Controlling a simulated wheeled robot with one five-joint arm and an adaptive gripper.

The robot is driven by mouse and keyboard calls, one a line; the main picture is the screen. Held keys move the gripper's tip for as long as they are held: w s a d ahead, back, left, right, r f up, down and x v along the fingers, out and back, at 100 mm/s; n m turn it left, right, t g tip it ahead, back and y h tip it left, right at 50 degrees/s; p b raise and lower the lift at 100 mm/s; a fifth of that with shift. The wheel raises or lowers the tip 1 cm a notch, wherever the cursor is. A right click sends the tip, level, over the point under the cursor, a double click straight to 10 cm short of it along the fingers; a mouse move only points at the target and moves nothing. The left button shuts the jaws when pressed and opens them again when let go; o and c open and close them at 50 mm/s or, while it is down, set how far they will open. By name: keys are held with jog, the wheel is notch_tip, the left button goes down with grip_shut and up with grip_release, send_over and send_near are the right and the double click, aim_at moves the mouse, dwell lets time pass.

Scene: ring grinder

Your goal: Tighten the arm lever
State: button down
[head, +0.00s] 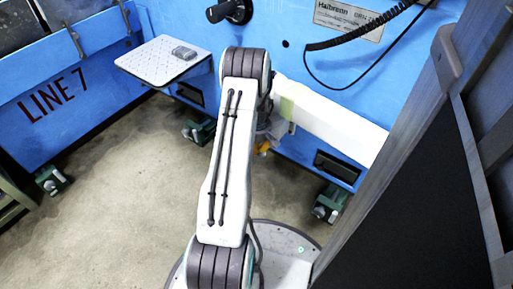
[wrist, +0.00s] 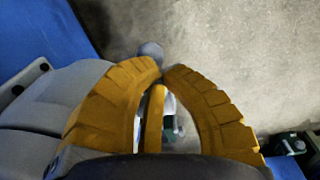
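In the wrist view, the two orange fingers of my gripper (wrist: 161,74) arch inward, with their tips almost meeting. A round grey knob (wrist: 150,50) shows just past the tips. It may be the end of the arm lever. I cannot tell whether the fingers touch it. A narrow orange bar (wrist: 153,118) shows between the fingers; I cannot tell what it belongs to. In the head view, my gripper (head: 263,149) is a small orange patch, mostly hidden behind my arm. A white beam (head: 335,122) runs to the right beside it. The lever does not show clearly there.
The blue machine (head: 170,20) fills the back, with a black handle (head: 229,12) and a coiled black cable (head: 370,28). A white shelf (head: 150,62) juts out at the left. A dark panel (head: 420,190) stands close at right. Concrete floor (head: 110,200) is clear at left.

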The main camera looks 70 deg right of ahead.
jog(key=shift+s+a+f+p, duration=0.1)
jog(key=shift+s+f+p, duration=0.1)
jog(key=shift+f+p, duration=0.7)
jog(key=f, duration=0.1)
jog(key=f+b, duration=0.1)
jog(key=shift+w+f, duration=0.25)
jog(key=shift+f, duration=0.05)
jog(key=shift+w+f, duration=0.15)
jog(key=shift+f, duration=0.05)
dwell(0.3)
jog(key=shift+a+r, duration=0.1)
